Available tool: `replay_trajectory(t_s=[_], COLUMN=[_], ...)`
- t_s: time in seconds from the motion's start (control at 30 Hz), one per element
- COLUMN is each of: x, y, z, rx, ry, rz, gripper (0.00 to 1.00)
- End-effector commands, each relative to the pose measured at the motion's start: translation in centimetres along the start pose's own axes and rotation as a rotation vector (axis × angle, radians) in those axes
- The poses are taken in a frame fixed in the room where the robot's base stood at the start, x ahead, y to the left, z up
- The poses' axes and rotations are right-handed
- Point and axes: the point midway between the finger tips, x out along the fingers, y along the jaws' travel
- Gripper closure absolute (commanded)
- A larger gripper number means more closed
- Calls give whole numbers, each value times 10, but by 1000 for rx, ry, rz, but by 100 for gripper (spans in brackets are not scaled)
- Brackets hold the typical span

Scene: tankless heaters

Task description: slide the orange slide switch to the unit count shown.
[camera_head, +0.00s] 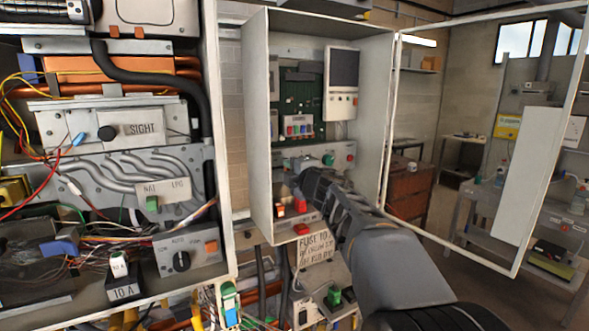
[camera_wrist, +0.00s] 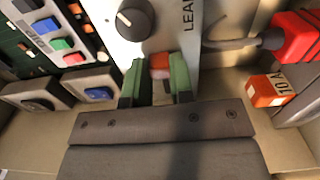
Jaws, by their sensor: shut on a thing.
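The orange slide switch (camera_wrist: 160,63) shows in the wrist view between the two green fingertips of my gripper (camera_wrist: 159,80). My gripper is shut on it. The switch sits on a pale panel below a black knob (camera_wrist: 134,19) and beside a label reading "LEAK". Part of the switch is hidden by the fingers, and I cannot read its position marks. In the head view my gripper (camera_head: 303,181) reaches into the open white cabinet (camera_head: 258,120), and its tips are hard to make out. A paper note (camera_head: 315,243) hangs below the cabinet; its small text is not legible to me.
A red plug (camera_wrist: 295,38) and an orange 10A block (camera_wrist: 268,91) lie right of my gripper in the wrist view. Rocker switches (camera_wrist: 96,94) are at the left. In the head view, the cabinet door (camera_head: 391,120) stands open at the right, and a wired unit (camera_head: 120,170) fills the left.

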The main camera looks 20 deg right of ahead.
Motion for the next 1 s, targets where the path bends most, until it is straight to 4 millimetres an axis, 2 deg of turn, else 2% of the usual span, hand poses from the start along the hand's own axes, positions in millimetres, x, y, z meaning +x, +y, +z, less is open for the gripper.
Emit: replay_trajectory(t_s=[0.1,0.13,0.4,0.73,0.87,1.0], x=[0,0,0,-7,-26,-55], y=[0,0,0,0,1,1], z=[1,1,1,1,1,1], rx=[0,0,0,0,-1,-2], ry=[-4,-4,-3,-4,-5,-6], rz=[1,1,1,1,3,4], gripper=[100,76,51,51,51,51])
